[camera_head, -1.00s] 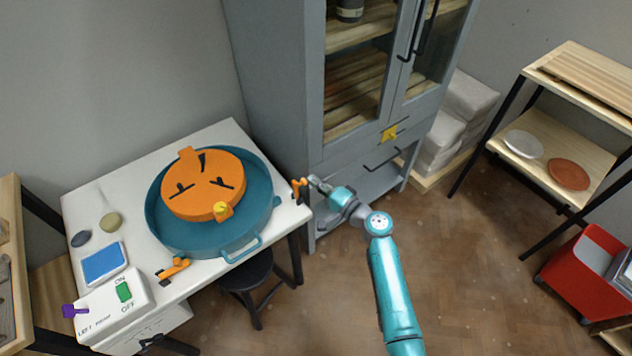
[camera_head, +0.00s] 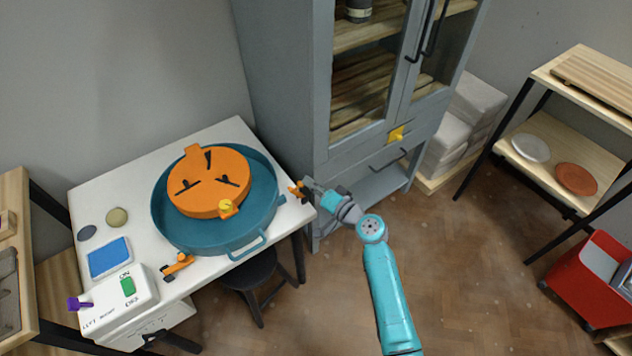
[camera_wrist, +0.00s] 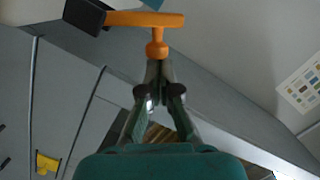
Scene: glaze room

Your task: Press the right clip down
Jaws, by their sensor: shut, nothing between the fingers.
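The right clip (camera_head: 296,191) is a small orange lever with a dark end at the right edge of the white table, beside the teal basin (camera_head: 262,222). In the wrist view the right clip (camera_wrist: 145,18) lies across the top, with its round orange knob (camera_wrist: 157,49) pointing toward my fingers. My gripper (camera_head: 308,185) is shut and empty right beside the clip; in the wrist view its fingertips (camera_wrist: 158,70) are just below the knob. I cannot tell whether they touch. A second orange clip (camera_head: 177,265) sits at the table's front edge.
An orange round piece (camera_head: 208,182) with a yellow knob sits in the basin. A grey cabinet (camera_head: 275,90) stands close behind my gripper. A white switch box (camera_head: 120,300) is at the table's front left. A dark stool (camera_head: 254,280) is below the table.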

